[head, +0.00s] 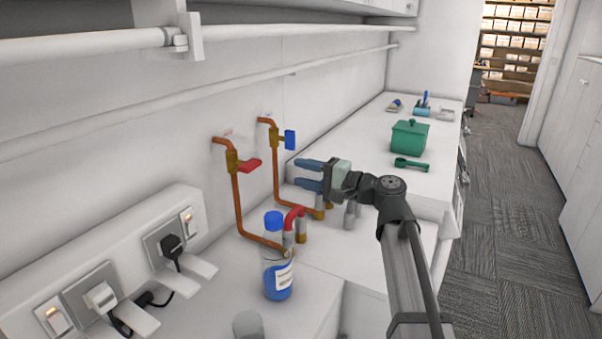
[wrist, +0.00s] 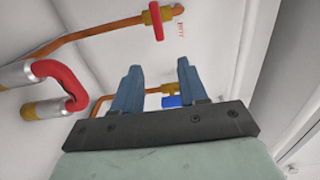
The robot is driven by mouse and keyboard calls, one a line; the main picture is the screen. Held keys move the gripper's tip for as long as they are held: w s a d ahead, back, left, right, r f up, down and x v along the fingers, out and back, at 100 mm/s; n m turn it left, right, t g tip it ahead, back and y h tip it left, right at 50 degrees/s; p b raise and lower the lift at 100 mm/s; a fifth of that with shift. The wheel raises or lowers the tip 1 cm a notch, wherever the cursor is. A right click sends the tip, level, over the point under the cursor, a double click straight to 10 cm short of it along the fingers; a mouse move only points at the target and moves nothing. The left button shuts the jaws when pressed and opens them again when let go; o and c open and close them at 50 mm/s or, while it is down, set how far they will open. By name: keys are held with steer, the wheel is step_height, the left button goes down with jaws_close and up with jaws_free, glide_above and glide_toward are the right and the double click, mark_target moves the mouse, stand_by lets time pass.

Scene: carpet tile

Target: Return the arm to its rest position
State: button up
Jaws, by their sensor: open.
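My gripper (head: 308,174) is in the middle of the head view, at the end of my arm, which reaches in from the lower right. Its two blue fingers point left toward the wall pipes and stand apart with nothing between them. In the wrist view my gripper (wrist: 160,85) also shows open and empty. Behind it in the head view is a copper pipe with a blue-handled valve (head: 290,139). I cannot tell how far the fingertips are from this pipe. The blue handle (wrist: 172,100) shows between the fingers in the wrist view.
A red-handled valve (head: 249,166) is on the left pipe. A bottle with a blue cap (head: 277,270) stands on the near counter beside a red bent pipe (head: 293,213). A green lidded box (head: 409,138) and a green scoop (head: 410,164) are on the far counter. Carpeted floor at right is clear.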

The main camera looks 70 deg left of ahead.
stand_by(0.4)
